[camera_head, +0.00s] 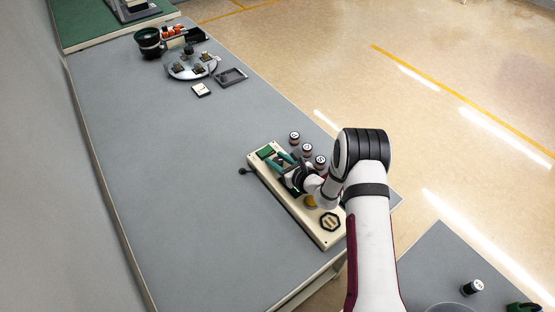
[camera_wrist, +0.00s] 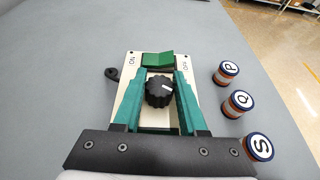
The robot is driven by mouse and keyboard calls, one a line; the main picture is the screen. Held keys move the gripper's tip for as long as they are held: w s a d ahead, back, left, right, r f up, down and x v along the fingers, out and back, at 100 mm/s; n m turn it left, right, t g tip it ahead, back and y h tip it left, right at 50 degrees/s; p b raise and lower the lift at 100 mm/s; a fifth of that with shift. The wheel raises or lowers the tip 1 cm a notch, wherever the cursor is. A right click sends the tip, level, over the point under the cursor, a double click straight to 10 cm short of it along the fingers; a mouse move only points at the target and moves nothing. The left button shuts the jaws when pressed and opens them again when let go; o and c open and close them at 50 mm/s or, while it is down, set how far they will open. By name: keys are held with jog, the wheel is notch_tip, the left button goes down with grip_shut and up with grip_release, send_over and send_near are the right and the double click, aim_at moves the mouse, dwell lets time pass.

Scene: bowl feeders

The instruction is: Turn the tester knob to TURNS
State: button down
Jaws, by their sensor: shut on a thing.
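The tester is a cream box (camera_head: 322,236) near the right edge of the grey bench. Its black ribbed knob (camera_wrist: 158,92) has a white pointer mark, directed right and slightly up in the wrist view. My gripper (camera_wrist: 160,84) is shut on the knob, with one teal finger on its left and one on its right. In the head view my gripper (camera_head: 287,165) is over the far half of the tester, and the knob cannot be made out there. A green rocker (camera_wrist: 158,60) is above the knob, between ON and OFF labels. No TURNS label is readable.
Round pieces lettered P (camera_wrist: 228,70), Q (camera_wrist: 240,100) and S (camera_wrist: 259,147) stand close beside the tester on the right.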

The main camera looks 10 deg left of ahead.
jog(key=shift+s+a+m+t+h, duration=0.1)
jog(key=shift+a+m+t+h, duration=0.05)
jog(key=shift+m+t+h, duration=1.35)
jog(key=shift+m+h, duration=0.9)
jog(key=shift+c, duration=2.3)
grip_release()
jog(key=v, duration=1.5)
jog(key=shift+s+d+r, duration=0.25)
jog(key=shift+d, duration=0.05)
